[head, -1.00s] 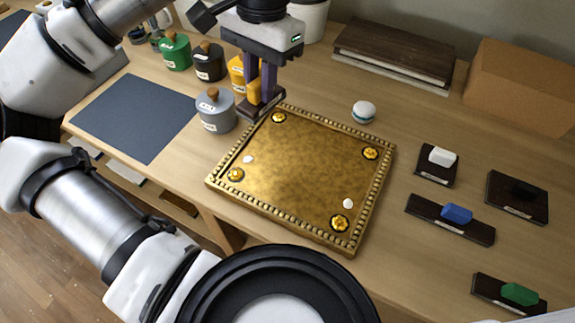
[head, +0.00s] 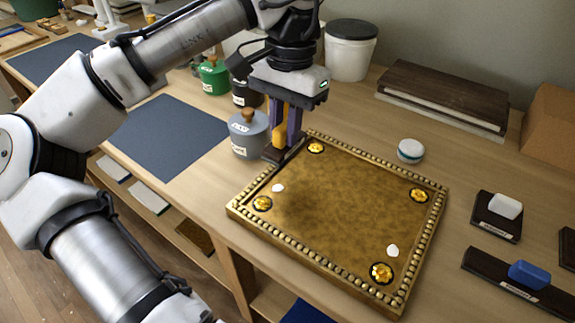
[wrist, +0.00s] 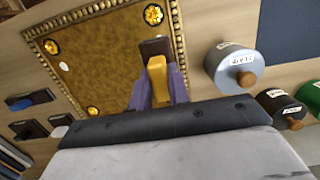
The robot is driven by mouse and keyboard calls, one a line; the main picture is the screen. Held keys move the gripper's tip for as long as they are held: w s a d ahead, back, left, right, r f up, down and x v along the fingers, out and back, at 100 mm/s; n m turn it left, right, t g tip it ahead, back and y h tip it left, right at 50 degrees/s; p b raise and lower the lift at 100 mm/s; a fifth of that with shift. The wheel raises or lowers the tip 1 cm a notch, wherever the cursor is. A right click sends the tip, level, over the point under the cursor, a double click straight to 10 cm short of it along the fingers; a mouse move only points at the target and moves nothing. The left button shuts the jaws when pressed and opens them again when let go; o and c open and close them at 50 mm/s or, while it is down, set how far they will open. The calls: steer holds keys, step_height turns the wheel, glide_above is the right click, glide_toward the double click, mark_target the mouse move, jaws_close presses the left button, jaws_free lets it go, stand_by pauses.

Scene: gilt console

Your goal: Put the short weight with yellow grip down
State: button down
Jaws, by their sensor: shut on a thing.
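The short weight with yellow grip (head: 279,136) is between the purple fingers of my gripper (head: 285,143), which is shut on the grip. In the wrist view, its yellow grip (wrist: 157,74) and dark, short base (wrist: 155,46) show, with the gripper fingers (wrist: 159,84) on either side. The weight is upright at the left back edge of the gilt panel (head: 340,205), overlapping its beaded border in view. I cannot tell whether its base touches the panel or hangs just above it.
A grey canister (head: 248,136) stands close left of the weight; green (head: 214,76) and black (head: 245,94) canisters stand behind. A white-and-teal round object (head: 411,151) sits beyond the panel. White-grip (head: 505,206) and blue-grip (head: 529,274) weights lie at right. The dark mat (head: 170,135) is clear.

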steer(key=shift+f, duration=3.8)
steer(key=c, duration=1.3)
jaws_free()
steer(key=shift+f, duration=0.1)
steer(key=r, duration=0.8)
steer(key=w+r, duration=0.1)
steer(key=r, duration=0.3)
steer(key=shift+d+r+p, duration=0.1)
steer(key=shift+d+p, duration=0.25)
steer(key=shift+w, duration=0.1)
